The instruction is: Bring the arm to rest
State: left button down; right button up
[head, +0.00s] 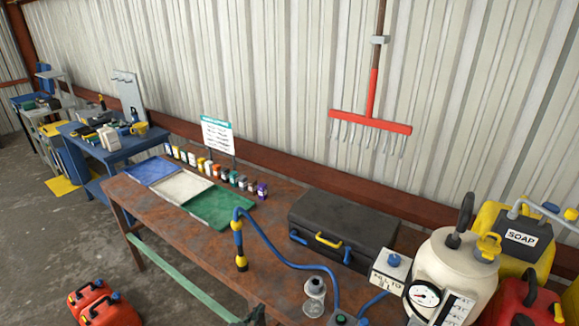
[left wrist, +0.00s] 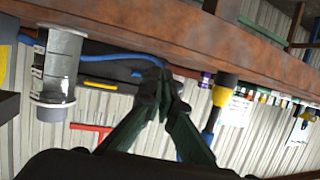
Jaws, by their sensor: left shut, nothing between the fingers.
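My left gripper (head: 250,316) shows only as a dark tip at the bottom edge of the head view, by the front edge of the rusty workbench (head: 160,210). In the left wrist view its two dark green fingers (left wrist: 165,92) come together at the tips with nothing between them. That view is turned over, with the bench edge (left wrist: 150,35) running across the top. The gripper looks apart from the things on the bench. Most of my left arm is hidden in the head view. My right gripper is in neither view.
A cream tank (head: 448,265) stands right.

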pick_arm(q)
jog(key=s+a+f+n+g+y, duration=0.25)
jog(key=s+a+f, duration=0.25)
jog(key=s+a, duration=0.5)
jog(key=s+a+n+g+y, duration=0.15)
jog(key=s+a, duration=0.35)
jog(key=s, duration=0.5)
jog(key=s+a+g+y, duration=0.1)
jog(key=s+a+g, duration=0.3)
jog(key=s, duration=0.5)
jog(key=s+a+g+y, duration=0.1)
jog(key=s+a+g, duration=0.1)
jog(key=s+a, duration=0.6)
jog(key=s+d+f+g, duration=0.1)
jog(key=s+d+f, duration=0.1)
jog(key=f, duration=1.3)
jog(key=s+d+f, duration=0.2)
jog(key=s+f, duration=0.1)
jog(key=f, duration=1.3)
jog(key=s+f+m+g+b, duration=0.1)
jog(key=s+f, duration=1.7)
jog(key=s, duration=0.1)
jog(key=shift+a, duration=0.1)
